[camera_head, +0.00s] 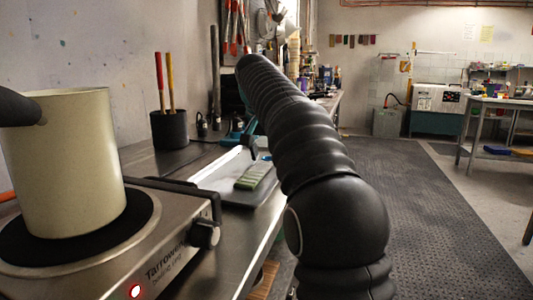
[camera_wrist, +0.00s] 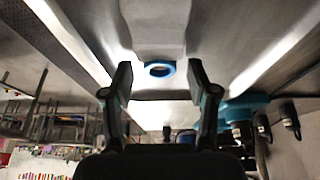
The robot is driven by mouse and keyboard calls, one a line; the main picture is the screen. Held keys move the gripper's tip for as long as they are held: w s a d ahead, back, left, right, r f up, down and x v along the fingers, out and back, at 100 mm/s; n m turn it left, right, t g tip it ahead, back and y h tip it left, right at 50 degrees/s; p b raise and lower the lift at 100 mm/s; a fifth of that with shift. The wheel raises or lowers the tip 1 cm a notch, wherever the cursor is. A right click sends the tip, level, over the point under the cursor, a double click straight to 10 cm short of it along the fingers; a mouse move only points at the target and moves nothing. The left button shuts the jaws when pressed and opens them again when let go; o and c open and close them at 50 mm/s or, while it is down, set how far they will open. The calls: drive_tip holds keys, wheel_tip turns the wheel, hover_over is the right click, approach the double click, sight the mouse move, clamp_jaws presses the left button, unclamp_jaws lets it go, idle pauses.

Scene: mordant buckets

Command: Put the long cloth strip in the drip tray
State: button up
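A shallow tray (camera_head: 213,174), which looks like the drip tray, lies on the bench beyond the hot plate, partly behind my arm. A green ribbed piece (camera_head: 253,176) lies in it; I cannot tell whether this is the long cloth strip. No other strip is clear in either view. My gripper shows in the wrist view (camera_wrist: 160,78) with its two dark fingers apart and nothing between them. In the head view my arm hides most of the gripper. A blue ring (camera_wrist: 160,69) shows beyond the fingertips in the wrist view, on a grey surface.
A cream pot (camera_head: 62,160) stands on a hot plate (camera_head: 165,250) with a lit red light, at the near left. A black holder (camera_head: 169,130) with red and yellow handles stands behind it. Dark-capped bottles (camera_wrist: 262,127) show at the wrist view's right.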

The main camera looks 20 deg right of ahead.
sight(261, 167)
drive_tip(key=p+v, duration=0.1)
drive_tip(key=v, duration=1.1)
drive_tip(key=shift+p, duration=0.4)
drive_tip(key=shift+r, duration=0.1)
